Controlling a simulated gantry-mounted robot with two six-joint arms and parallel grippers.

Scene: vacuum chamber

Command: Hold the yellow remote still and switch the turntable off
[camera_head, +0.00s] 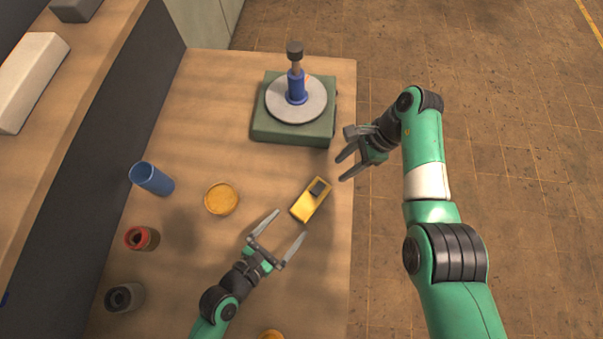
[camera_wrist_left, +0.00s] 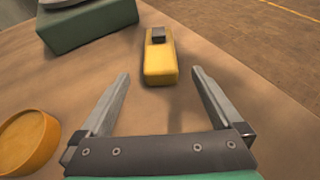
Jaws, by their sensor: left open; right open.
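The yellow remote (camera_head: 308,204) lies on the table near its right edge, with a dark raised switch or button at its far end. In the left wrist view the remote (camera_wrist_left: 160,62) lies ahead, between the lines of the fingers and beyond their tips. My left gripper (camera_head: 290,224) is open and empty, just short of the remote. My right gripper (camera_head: 341,166) is open and empty, up and right of the remote near the table edge. The turntable (camera_head: 265,125) has a green base and a grey disc carrying a blue post with a dark top. Whether it spins cannot be told.
A yellow round lid (camera_head: 221,198) lies left of the remote. A blue cylinder (camera_head: 152,178), a red-topped jar (camera_head: 142,238) and a dark cylinder (camera_head: 124,298) stand along the left side. Another yellow round thing (camera_head: 271,335) shows at the bottom edge. The table's right edge is close.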

